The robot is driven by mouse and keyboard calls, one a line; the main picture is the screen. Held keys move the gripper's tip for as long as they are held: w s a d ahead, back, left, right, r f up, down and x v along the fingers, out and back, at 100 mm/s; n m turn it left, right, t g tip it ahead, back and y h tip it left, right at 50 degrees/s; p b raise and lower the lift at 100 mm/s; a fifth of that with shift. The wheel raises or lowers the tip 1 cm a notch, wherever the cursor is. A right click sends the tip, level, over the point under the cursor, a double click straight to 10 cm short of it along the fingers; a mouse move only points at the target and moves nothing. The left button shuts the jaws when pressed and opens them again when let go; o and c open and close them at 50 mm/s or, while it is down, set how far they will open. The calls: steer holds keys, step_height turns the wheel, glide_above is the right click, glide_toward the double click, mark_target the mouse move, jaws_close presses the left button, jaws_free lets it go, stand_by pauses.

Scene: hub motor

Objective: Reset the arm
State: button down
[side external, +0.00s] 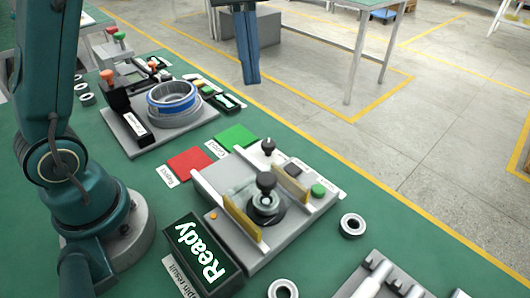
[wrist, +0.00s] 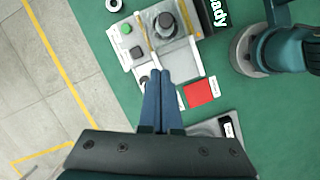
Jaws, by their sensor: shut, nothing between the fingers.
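My gripper (side external: 250,80) hangs at the top middle of the side external view, pointing down, well above the bench. In the wrist view my gripper (wrist: 162,74) shows its two blue fingers side by side, shut and empty. Below its tips in the wrist view is the test fixture (wrist: 182,52) with a dark round knob. In the side external view the fixture (side external: 240,195) stands in front of the gripper, apart from it, with a black knob (side external: 266,182) between two yellow plates.
A "Ready" display (side external: 200,255) stands beside the fixture. A red pad (side external: 190,163) and a green pad (side external: 237,137) lie behind it. A second station (side external: 130,140) holds a blue-lined ring (side external: 173,98). Loose rings (side external: 352,225) lie at the bench's right. Open floor lies beyond.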

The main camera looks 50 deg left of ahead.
steer(key=s+r+m+t+y, duration=0.1)
steer(key=s+r+m+t, duration=0.15)
steer(key=s, duration=0.55)
steer(key=s+a+f+m+t+y, duration=0.2)
steer(key=s+f+m+t, duration=0.1)
steer(key=f+m, duration=0.5)
steer(key=shift+s+a+f+m+t, duration=0.2)
steer(key=shift+f+m+t, duration=0.2)
steer(key=shift+m+t, duration=0.4)
